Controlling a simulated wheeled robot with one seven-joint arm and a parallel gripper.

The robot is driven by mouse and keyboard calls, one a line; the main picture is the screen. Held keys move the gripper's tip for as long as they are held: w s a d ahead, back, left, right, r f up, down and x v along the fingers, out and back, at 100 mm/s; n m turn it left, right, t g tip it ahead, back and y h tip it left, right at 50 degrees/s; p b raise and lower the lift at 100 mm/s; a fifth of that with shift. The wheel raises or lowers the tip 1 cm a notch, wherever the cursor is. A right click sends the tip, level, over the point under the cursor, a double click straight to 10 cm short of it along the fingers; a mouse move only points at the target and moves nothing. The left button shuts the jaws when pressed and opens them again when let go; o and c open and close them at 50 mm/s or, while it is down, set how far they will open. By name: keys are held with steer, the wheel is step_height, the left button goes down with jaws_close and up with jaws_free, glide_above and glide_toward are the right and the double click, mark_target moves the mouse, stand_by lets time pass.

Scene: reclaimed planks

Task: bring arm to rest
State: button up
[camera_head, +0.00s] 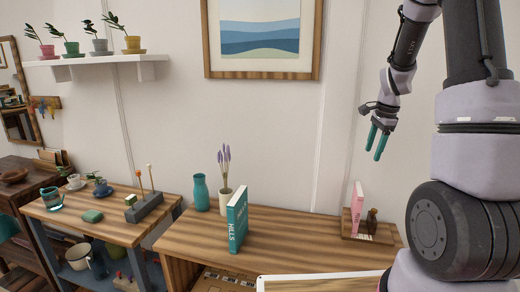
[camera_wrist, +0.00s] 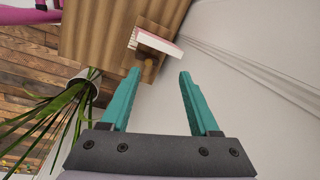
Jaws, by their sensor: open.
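My gripper (camera_head: 379,142) has two teal fingers and hangs in the air, pointing down, above the right end of the wooden table (camera_head: 285,232). In the wrist view my gripper (camera_wrist: 156,88) has its fingers apart with nothing between them. A pink book (camera_head: 357,200) stands in a small wooden holder (camera_head: 346,226) below it, beside a dark brown figure (camera_head: 372,218). The pink book also shows past the fingertips in the wrist view (camera_wrist: 160,42). My arm is partly folded at the right of the head view.
A teal book (camera_head: 238,220) stands upright on the table. A teal vase (camera_head: 201,192) and a white pot with purple flowers (camera_head: 225,195) stand behind it. A side table (camera_head: 110,228) is at left. A leafy plant (camera_wrist: 62,105) shows in the wrist view. The wall is close behind.

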steer(key=s+a+r+n+t+y, duration=0.1)
steer(key=s+a+r+n+t, duration=0.15)
steer(key=s+a+r, duration=0.4)
steer(key=s+a+r+n+t, duration=0.15)
steer(key=s+r+n, duration=0.25)
steer(key=r, duration=0.5)
steer(key=s+a+r+n, duration=0.2)
steer(key=s+a+n, duration=0.1)
steer(key=s, duration=0.3)
steer(key=s+a+r+n+t, duration=0.1)
steer(key=s+a+r+n, duration=0.2)
steer(key=s, duration=0.4)
steer(key=shift+s+n, duration=0.15)
steer(key=shift+n, duration=0.2)
